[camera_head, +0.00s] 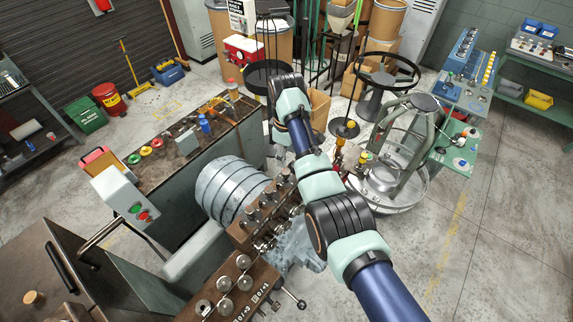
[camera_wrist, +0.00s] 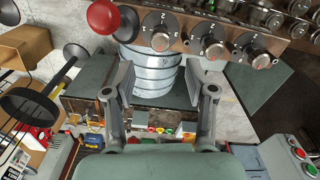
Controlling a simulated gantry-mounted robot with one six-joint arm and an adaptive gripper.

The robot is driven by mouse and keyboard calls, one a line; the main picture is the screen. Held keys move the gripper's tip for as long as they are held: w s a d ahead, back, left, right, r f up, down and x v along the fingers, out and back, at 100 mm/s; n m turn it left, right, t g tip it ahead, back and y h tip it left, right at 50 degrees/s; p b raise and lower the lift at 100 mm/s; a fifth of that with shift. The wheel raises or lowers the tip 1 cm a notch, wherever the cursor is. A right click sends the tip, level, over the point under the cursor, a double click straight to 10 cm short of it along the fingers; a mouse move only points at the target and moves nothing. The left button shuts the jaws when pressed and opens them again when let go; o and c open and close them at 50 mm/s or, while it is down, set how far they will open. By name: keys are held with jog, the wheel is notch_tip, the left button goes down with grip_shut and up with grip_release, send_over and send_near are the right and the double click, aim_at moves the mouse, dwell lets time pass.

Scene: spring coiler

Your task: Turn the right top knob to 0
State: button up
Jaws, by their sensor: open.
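In the wrist view, a brown panel (camera_wrist: 290,45) at the top carries a row of metal knobs with dark dials. The left knob (camera_wrist: 160,40) has a "2" by it; a middle knob (camera_wrist: 212,47) and a right knob (camera_wrist: 258,56) sit beside it. I cannot tell which one is the right top knob or where its pointer stands. In the head view, brown panels with several metal knobs (camera_head: 243,262) stand at the lower middle. My gripper (camera_wrist: 160,80) is open and empty, its fingers apart from the knobs. It is hidden by my arm in the head view.
A red ball handle (camera_wrist: 103,16) is left of the knobs. A ribbed grey drum (camera_head: 228,192) stands beside the panels. A workbench (camera_head: 165,165) with small items is behind, and a round caged reel (camera_head: 390,180) is at right. Floor at far right is clear.

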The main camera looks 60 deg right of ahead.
notch_tip(320, 180, up, 4)
jog(key=shift+r, duration=0.1)
dwell(0.6)
jog(key=w+a+f+t+h, duration=0.1)
jog(key=w+a+f+t, duration=0.15)
jog(key=w+a, duration=0.55)
jog(key=w+a+f+t+h, duration=0.1)
jog(key=w+a+t, duration=0.25)
jog(key=a, duration=0.85)
jog(key=a+r+t, duration=0.3)
jog(key=a, duration=1.2)
jog(key=s+a+r+t+y, duration=0.2)
jog(key=s+a+r, duration=0.4)
jog(key=s+a, duration=0.3)
jog(key=a+t, duration=0.1)
jog(key=a, duration=0.1)
jog(key=shift+a+t, duration=0.4)
